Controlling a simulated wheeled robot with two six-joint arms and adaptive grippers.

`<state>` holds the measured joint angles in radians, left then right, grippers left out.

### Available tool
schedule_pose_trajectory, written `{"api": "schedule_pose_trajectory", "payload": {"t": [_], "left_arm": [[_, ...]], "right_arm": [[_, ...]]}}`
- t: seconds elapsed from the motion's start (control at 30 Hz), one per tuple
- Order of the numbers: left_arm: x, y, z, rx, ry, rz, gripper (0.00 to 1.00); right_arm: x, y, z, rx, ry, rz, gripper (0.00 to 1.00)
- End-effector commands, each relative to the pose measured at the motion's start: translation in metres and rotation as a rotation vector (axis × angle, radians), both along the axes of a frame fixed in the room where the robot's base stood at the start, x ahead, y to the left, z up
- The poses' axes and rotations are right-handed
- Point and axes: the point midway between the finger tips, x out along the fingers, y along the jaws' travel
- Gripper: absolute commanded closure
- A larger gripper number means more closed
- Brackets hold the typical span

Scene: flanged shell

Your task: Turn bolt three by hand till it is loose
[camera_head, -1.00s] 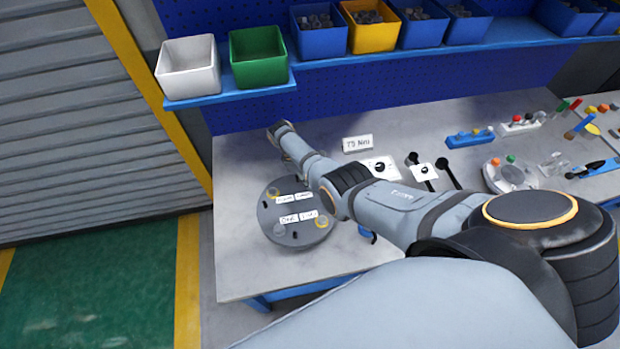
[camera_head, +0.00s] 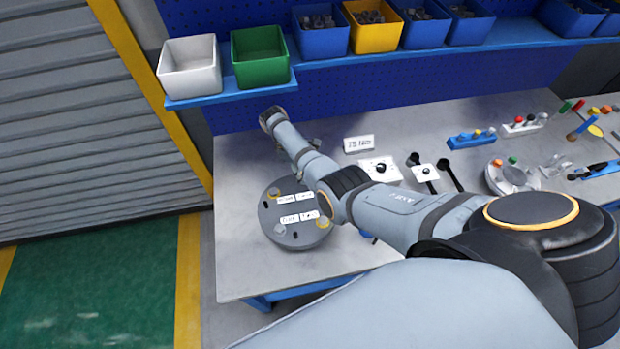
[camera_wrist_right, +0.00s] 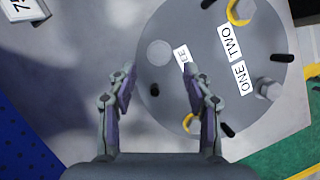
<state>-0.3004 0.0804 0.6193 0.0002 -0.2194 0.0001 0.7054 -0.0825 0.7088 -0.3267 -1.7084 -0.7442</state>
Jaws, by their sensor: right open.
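The flanged shell (camera_head: 268,217) is a round grey disc on the bench, partly covered by my right arm in the head view. In the right wrist view the shell (camera_wrist_right: 215,95) carries labels ONE (camera_wrist_right: 243,78) and TWO (camera_wrist_right: 229,42), and a third label (camera_wrist_right: 181,57) partly hidden by a finger. The round grey bolt head beside that third label, bolt three (camera_wrist_right: 159,52), lies just beyond and between the fingertips. My right gripper (camera_wrist_right: 160,75) is open and empty, with a finger to either side below the bolt. My left gripper is not in view.
Another grey bolt (camera_wrist_right: 268,89), two yellow rings (camera_wrist_right: 190,124) and several black pegs stand on the shell. A small sign (camera_head: 358,144) and switch plates (camera_head: 380,169) stand right of it. A shelf with white (camera_head: 189,68) and green (camera_head: 259,57) bins is behind.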

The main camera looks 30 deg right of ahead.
Motion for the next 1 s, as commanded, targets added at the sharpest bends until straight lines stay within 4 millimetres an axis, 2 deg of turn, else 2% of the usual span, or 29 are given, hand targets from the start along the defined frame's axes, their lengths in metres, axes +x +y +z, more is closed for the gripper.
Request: {"api": "schedule_pose_trajectory", "payload": {"t": [0.13,0.33,1.0], "left_arm": [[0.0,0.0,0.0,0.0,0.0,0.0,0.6],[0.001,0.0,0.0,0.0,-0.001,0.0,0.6],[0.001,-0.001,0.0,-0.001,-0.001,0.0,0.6]], "right_arm": [[0.01,0.01,0.033,0.0,-0.003,0.001,0.49],[0.017,0.018,0.058,0.0,0.002,0.001,0.49],[0.017,0.019,0.062,0.0,0.003,0.0,0.49]]}}
